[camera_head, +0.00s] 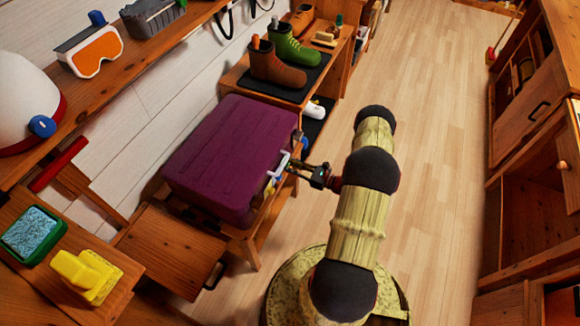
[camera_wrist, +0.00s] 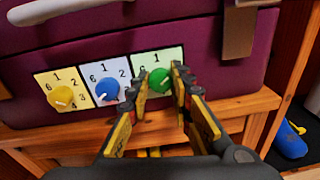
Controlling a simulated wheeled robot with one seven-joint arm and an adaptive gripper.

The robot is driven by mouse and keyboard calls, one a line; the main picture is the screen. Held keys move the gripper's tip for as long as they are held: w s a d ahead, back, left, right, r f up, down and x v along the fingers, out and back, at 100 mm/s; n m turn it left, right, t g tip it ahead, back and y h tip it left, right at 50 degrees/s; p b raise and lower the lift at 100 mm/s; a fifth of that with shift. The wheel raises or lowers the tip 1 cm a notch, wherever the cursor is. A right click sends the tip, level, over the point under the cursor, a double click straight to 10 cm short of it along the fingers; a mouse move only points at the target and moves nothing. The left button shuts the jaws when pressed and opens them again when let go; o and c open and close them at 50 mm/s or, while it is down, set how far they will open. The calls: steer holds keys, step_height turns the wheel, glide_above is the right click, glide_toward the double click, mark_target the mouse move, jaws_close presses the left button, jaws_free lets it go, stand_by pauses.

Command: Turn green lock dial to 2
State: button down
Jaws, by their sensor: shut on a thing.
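The purple suitcase (camera_head: 230,150) lies on a wooden bench, and its front face (camera_wrist: 210,40) fills the upper part of the wrist view. Three lock dials sit in a row there: yellow (camera_wrist: 62,96), blue (camera_wrist: 107,90) and green (camera_wrist: 159,80), each on a numbered plate. My gripper (camera_wrist: 164,82) is shut on the green dial, with one finger on each side of it. The dial's pointer cannot be made out. My gripper (camera_head: 300,167) reaches the suitcase front in the head view.
The wooden bench (camera_wrist: 250,105) edge runs just below the dials. A pale handle (camera_wrist: 45,10) juts out above them, and a brown strap (camera_wrist: 238,35) hangs at right. A blue shoe (camera_wrist: 288,140) is at lower right. Floor (camera_head: 430,120) is clear behind my arm.

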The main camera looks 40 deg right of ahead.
steer(key=shift+m, duration=0.6)
steer(key=shift+d, duration=0.1)
steer(key=c, duration=1.6)
jaws_free()
steer(key=v, duration=1.2)
